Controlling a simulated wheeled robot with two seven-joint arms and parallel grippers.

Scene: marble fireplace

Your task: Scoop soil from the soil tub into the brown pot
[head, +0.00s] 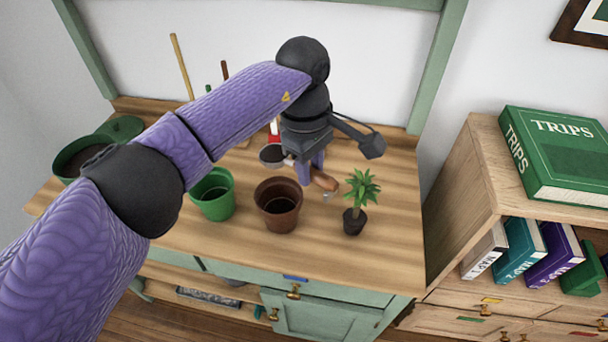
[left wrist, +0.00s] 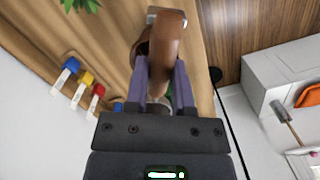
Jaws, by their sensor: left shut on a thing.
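The soil tub (head: 66,170) is a green round tub with dark soil at the left of the bench, partly hidden by my left arm. The brown pot (head: 278,212) stands upright at the middle front; its inside looks dark. My left gripper (head: 312,168) is above the bench, behind and slightly right of the brown pot. It is shut on the brown handle of a scoop (head: 324,181). The scoop's round head (head: 272,156) holds something dark, left of the gripper and behind the pot. The left wrist view shows the handle (left wrist: 170,80) between the fingers. My right gripper is out of view.
A green pot (head: 213,196) stands left of the brown pot, and a small potted plant (head: 355,218) stands to its right. Long-handled tools (head: 181,66) lean at the back wall. The wooden bench top (head: 396,230) is clear at the right. A bookshelf (head: 470,180) stands beyond it.

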